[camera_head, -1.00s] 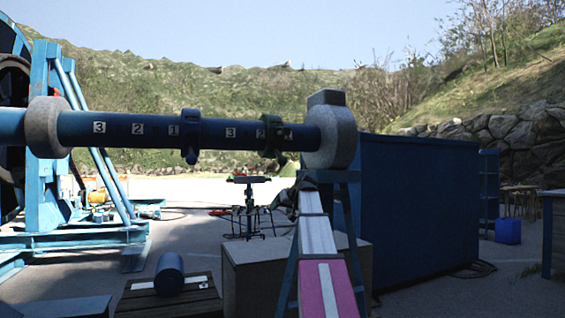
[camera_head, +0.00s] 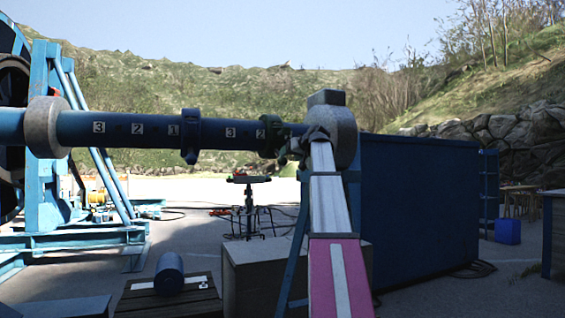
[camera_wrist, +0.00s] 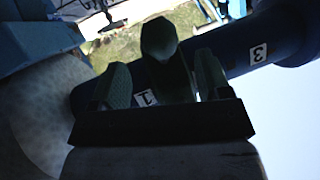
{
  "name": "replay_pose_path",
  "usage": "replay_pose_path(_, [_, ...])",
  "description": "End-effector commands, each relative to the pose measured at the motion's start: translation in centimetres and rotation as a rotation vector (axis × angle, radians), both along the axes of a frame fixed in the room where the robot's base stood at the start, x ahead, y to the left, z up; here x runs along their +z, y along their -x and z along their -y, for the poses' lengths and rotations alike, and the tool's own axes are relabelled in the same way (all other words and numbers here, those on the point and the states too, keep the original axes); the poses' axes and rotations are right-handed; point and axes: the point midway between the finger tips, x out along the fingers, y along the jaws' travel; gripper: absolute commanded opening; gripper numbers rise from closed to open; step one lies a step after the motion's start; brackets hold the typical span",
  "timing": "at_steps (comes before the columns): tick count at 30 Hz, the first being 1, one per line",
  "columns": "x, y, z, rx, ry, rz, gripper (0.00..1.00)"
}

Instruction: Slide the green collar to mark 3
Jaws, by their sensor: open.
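The dark green collar (camera_head: 270,137) sits around the blue shaft (camera_head: 220,131), between a 2 mark on its left and a 1 mark. The 3 mark (camera_head: 230,133) for this section is further left. My gripper (camera_head: 293,146) is by the shaft, just right of the green collar. In the wrist view my open fingers (camera_wrist: 165,85) stand on either side of the collar's lug (camera_wrist: 160,42); whether they touch it is unclear. The 1 mark (camera_wrist: 147,98) shows between the fingers, and the 3 mark (camera_wrist: 258,53) is to the right.
A blue collar (camera_head: 190,137) sits on the shaft left of the 3 mark. Grey round supports hold the shaft at the left (camera_head: 48,127) and right (camera_head: 342,140), the right one close to my gripper. The shaft between the two collars is clear.

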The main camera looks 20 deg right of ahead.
Motion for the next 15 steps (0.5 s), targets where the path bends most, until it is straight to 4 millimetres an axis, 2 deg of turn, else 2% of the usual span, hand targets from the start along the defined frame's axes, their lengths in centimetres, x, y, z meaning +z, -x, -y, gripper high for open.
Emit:
replay_pose_path(1, [-0.4, -1.0, -0.3, 0.001, -0.001, -0.001, 0.71])
replay_pose_path(6, [-1.4, -3.5, -1.1, 0.001, -0.001, 0.0, 0.71])
replay_pose_path(15, [-2.4, -5.5, -1.7, -0.001, 0.0, 0.0, 0.71])
